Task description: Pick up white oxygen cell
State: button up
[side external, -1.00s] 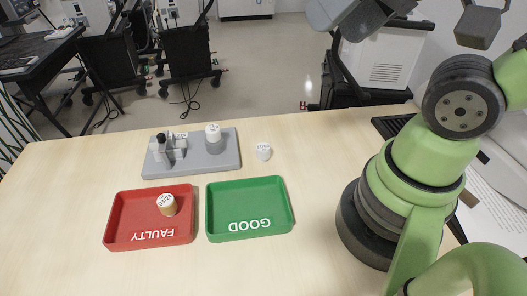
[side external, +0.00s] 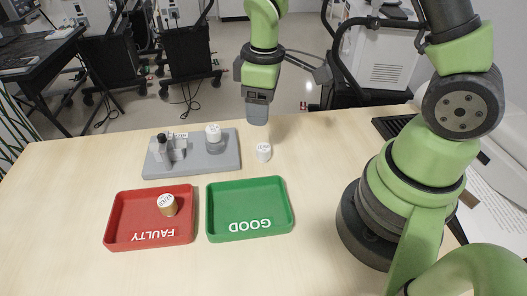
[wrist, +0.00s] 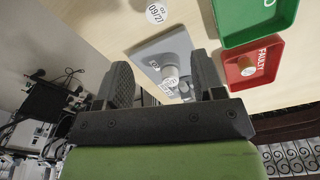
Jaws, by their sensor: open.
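A small white oxygen cell (side external: 263,153) stands on the bare table, right of the grey stand and behind the green tray. Its round dated label (wrist: 157,13) faces the wrist camera at the top edge. Another white-topped cell (side external: 213,132) sits on the right part of the grey stand (side external: 228,158). A tan cell with a white top (side external: 168,206) lies in the red tray. My gripper (side external: 257,112) is above and behind the loose white cell, apart from it. In the wrist view its two dark fingers (wrist: 163,72) are spread, with nothing held between them.
The red FAULTY tray (side external: 118,218) and green GOOD tray (side external: 279,204) stand side by side in front of the stand. A black-topped fitting (side external: 162,142) stands on the stand's left part.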

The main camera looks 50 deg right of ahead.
aim_at(264, 147)
jog(key=shift+n+g, duration=0.3)
jog(key=shift+n, duration=0.2)
notch_tip(264, 147, down, 7)
jog(key=shift+d+f, duration=0.15)
jog(key=shift+s+d+f, duration=0.1)
jog(key=shift+f, duration=1.3)
jog(key=shift+d+f, duration=0.1)
jog(key=shift+f, duration=1.3)
jog(key=c, duration=1)
